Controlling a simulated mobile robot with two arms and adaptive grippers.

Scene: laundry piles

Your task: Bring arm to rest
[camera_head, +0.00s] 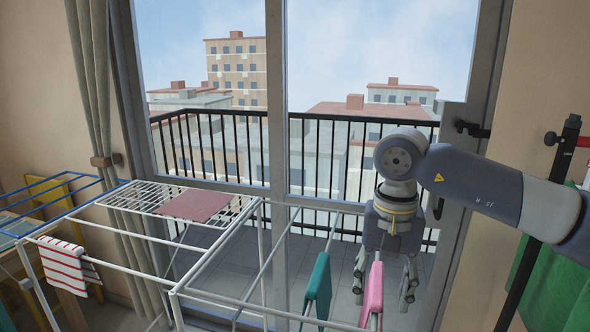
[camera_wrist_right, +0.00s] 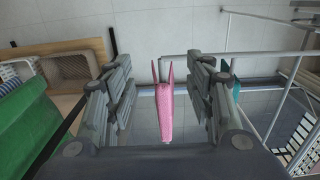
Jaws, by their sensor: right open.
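My right arm (camera_head: 480,190) reaches in from the right in the head view. My right gripper (camera_head: 385,280) points down with its fingers apart, behind and beside a pink cloth (camera_head: 372,292) on the drying rack (camera_head: 262,262). In the right wrist view the pink cloth (camera_wrist_right: 166,108) shows between the open fingers of the gripper (camera_wrist_right: 163,85), and they do not visibly grip it. A teal cloth (camera_head: 317,290) hangs just left of the pink one. My left gripper is not in view.
A dark red cloth (camera_head: 196,204) lies flat on the rack's grid, and a striped cloth (camera_head: 68,264) hangs at the left. A green cloth (camera_head: 553,288) and a dark pole (camera_head: 537,225) are at the right. A glass door with a balcony railing (camera_head: 330,155) stands behind the rack.

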